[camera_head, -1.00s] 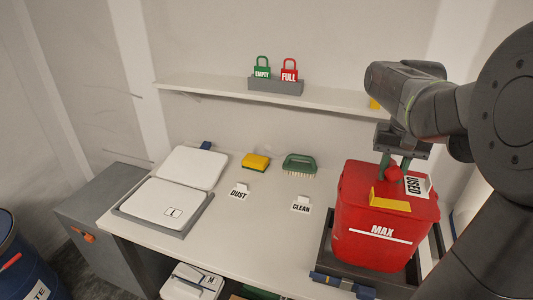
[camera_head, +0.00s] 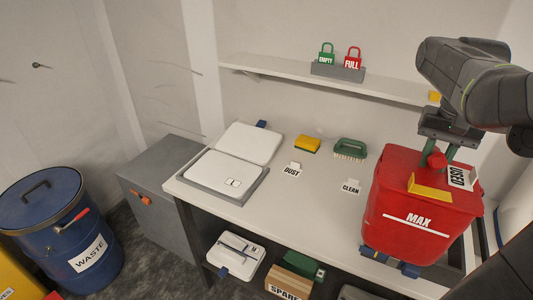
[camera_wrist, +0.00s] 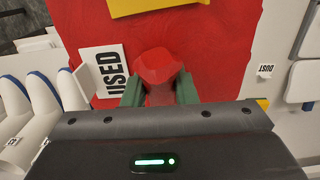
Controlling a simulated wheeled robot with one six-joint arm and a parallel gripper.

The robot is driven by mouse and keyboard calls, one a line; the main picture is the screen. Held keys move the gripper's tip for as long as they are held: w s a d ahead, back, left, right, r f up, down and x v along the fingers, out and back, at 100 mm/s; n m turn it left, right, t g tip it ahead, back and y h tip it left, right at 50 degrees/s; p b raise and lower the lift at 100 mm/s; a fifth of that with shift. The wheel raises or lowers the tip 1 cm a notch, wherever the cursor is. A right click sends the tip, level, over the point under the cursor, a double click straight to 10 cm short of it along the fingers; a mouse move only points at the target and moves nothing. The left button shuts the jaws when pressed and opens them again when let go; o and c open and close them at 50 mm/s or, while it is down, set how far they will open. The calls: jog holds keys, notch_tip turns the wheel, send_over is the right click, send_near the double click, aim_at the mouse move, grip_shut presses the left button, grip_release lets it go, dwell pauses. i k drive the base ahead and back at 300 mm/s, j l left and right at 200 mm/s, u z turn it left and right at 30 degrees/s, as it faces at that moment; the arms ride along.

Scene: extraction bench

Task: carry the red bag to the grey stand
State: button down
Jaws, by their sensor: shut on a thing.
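The red bag (camera_head: 407,235) is a boxy red container marked MAX, with a yellow patch and a white USED tag. It hangs roughly upright at the right end of the bench, in front of and partly over a dark tray (camera_head: 484,246). My gripper (camera_head: 440,158) is shut on the red knob on its top. The wrist view shows the green fingers (camera_wrist: 160,90) on both sides of this knob, with the bag's red surface (camera_wrist: 215,40) beyond. A grey box-like stand (camera_head: 150,200) with an orange latch is on the floor left of the bench; its top is bare.
A yellow sponge (camera_head: 307,144) and green brush (camera_head: 350,149) lie behind the DUST and CLEAN signs. A shelf (camera_head: 300,75) holds two padlocks. A blue waste drum (camera_head: 62,235) is at lower left. Mid-bench is clear.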

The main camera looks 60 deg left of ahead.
aim_at(171, 171)
jog(key=k, duration=1.15)
